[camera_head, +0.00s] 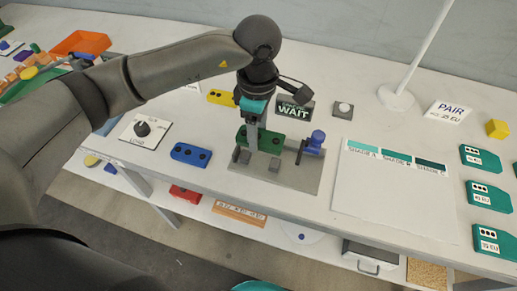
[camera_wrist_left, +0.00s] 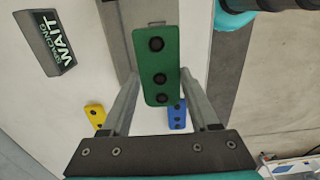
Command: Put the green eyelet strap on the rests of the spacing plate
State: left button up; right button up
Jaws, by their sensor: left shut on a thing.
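The green eyelet strap (camera_head: 270,142), with dark eyelets, is at the grey spacing plate (camera_head: 302,182). It also shows in the left wrist view (camera_wrist_left: 156,62), between the fingertips. My left gripper (camera_head: 253,138) reaches down from above and is shut on the strap near its left part. I cannot tell whether the strap touches the rests. My right gripper is not in view.
A blue strap (camera_head: 191,154) lies left of the plate, a yellow one (camera_head: 221,97) behind it. A sign reading WAIT (camera_head: 294,108) stands behind. A white sheet (camera_head: 385,190) lies to the right, with teal cards (camera_head: 488,196) beyond it. A black knob (camera_head: 142,129) is at the left.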

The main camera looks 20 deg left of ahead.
pick_arm(q)
jog(key=shift+f, duration=3.4)
jog(key=shift+f+b, duration=0.15)
jog(key=shift+b, duration=0.25)
jog(key=o, duration=1.3)
jog(key=shift+o, duration=0.2)
notch_tip(320, 180, up, 12)
jog(key=shift+r+p, duration=0.2)
jog(key=shift+p, duration=0.3)
